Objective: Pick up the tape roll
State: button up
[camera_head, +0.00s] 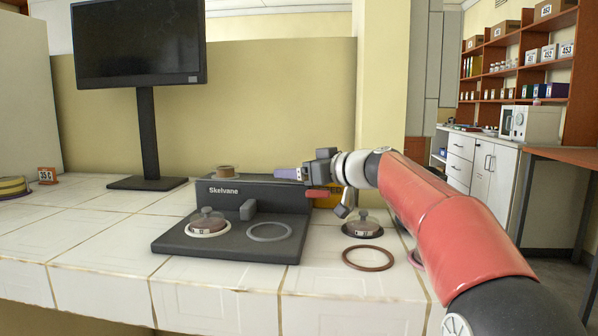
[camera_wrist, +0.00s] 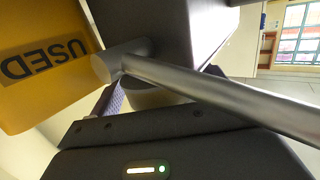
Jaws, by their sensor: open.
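The tape roll (camera_head: 228,171) is a small brown ring lying on top of the raised back part of the dark grey Skelvane device (camera_head: 230,190). My gripper (camera_head: 290,175) is open, to the right of the roll, near the right end of the device's back part. A clear gap lies between it and the roll, and nothing shows between its fingers. The wrist view shows a grey metal bar (camera_wrist: 220,98) crossing close in front, with part of a purple finger behind it. I cannot make out the tape roll there.
A lidded dish (camera_head: 208,224) sits on the device's left ring, and the right ring (camera_head: 269,232) is empty. Another lidded dish (camera_head: 362,227) and a brown ring (camera_head: 368,258) lie right of it. A yellow USED bin (camera_wrist: 45,60) is close to the wrist. A monitor (camera_head: 147,130) stands behind left.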

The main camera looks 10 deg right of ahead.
jog(key=b+v, duration=0.1)
jog(key=v, duration=0.6)
jog(key=shift+d+b, duration=0.15)
jog(key=shift+b, duration=0.25)
